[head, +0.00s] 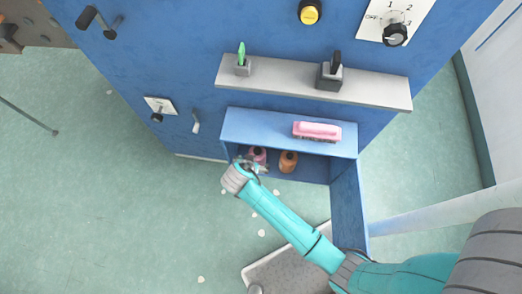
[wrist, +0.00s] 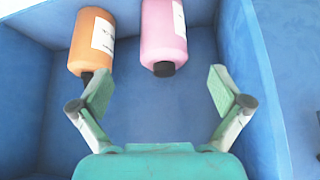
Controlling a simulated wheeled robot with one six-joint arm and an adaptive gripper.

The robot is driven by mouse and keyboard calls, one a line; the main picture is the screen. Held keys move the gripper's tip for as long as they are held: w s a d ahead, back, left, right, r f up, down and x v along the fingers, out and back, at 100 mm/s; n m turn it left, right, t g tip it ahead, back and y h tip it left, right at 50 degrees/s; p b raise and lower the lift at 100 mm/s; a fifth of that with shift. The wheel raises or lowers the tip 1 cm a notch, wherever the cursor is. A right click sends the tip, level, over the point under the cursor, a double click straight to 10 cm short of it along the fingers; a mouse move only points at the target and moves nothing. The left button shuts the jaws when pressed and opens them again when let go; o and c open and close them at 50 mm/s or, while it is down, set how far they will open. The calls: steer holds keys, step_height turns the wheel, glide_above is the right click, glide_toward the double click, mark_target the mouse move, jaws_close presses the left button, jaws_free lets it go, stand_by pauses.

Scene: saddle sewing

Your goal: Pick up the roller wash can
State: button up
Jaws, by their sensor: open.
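Two labelled bottles stand in the open blue cabinet: a pink one (head: 258,153) and an orange one (head: 288,162). The label text is too small to tell which is the roller wash can. In the wrist view the pink bottle (wrist: 163,35) lies just beyond the gap between my fingers, and the orange bottle (wrist: 92,42) is beyond the left finger. My gripper (wrist: 160,92) is open and empty. In the head view my gripper (head: 250,166) is at the cabinet opening, partly covering the pink bottle.
The blue cabinet (head: 235,124) has side walls close around my fingers, and its door (head: 349,205) is swung open on the right. A pink brush (head: 317,130) lies on top. A grey shelf (head: 290,80) with small holders is above. White scraps lie on the green floor (head: 130,215).

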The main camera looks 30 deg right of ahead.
mark_target(257, 155)
steer(key=x, duration=0.7)
steer(key=w+x, duration=0.1)
steer(key=x, duration=0.3)
steer(key=shift+d+r, duration=0.1)
steer(key=shift+r, duration=0.25)
steer(key=c, duration=1.5)
